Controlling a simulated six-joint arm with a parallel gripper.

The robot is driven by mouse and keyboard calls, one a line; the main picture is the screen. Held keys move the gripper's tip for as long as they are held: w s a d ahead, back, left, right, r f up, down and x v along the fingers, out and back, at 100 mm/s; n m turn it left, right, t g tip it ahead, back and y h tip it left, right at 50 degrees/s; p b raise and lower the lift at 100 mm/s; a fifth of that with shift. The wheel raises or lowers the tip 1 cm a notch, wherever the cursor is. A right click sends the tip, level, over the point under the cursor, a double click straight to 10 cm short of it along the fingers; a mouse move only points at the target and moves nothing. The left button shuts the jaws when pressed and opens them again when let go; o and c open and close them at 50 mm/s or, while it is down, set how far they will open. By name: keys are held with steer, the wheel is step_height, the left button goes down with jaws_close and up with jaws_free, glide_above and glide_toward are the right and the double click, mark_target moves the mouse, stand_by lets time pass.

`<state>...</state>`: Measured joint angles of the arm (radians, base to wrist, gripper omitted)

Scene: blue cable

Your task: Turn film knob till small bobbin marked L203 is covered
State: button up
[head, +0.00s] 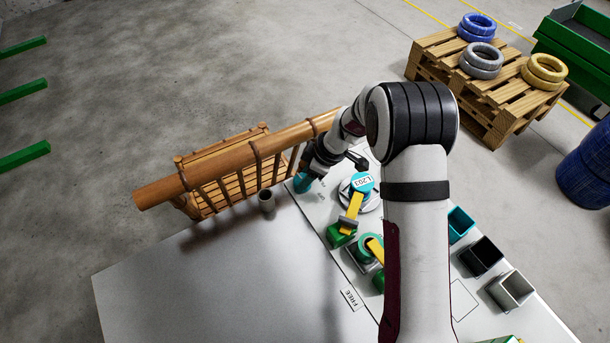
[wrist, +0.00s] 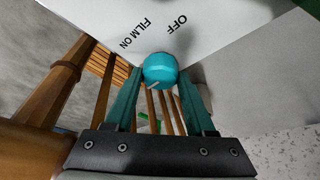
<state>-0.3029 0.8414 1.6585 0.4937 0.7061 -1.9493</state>
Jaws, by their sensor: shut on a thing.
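The film knob (wrist: 160,68) is a round teal knob with a pale pointer mark. In the head view my gripper (head: 303,183) is at the panel's left edge, and the knob cannot be told apart from the fingers. The small bobbin marked L203 (head: 364,181) shows its teal top and white label, with a yellow strip beside it.
A second teal-green spool (head: 369,249) with yellow stands nearer on the panel. Open boxes, teal (head: 459,224), black (head: 482,256) and grey (head: 511,290), line the right side. A wooden railing (head: 240,158) runs behind my gripper. The table's front left (head: 220,280) is clear.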

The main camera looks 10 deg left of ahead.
jaws_close()
steer(key=shift+m, duration=0.4)
steer(key=m+t, duration=0.1)
steer(key=m, duration=0.2)
steer(key=shift+s+m+t, duration=0.15)
steer(key=shift+m+t, duration=0.25)
steer(key=m+t+h, duration=0.1)
steer(key=m, duration=0.3)
steer(key=shift+a+m, duration=0.15)
steer(key=shift+m, duration=0.15)
steer(key=shift+t+h, duration=0.3)
steer(key=o, duration=1.2)
jaws_free()
steer(key=shift+c, duration=0.2)
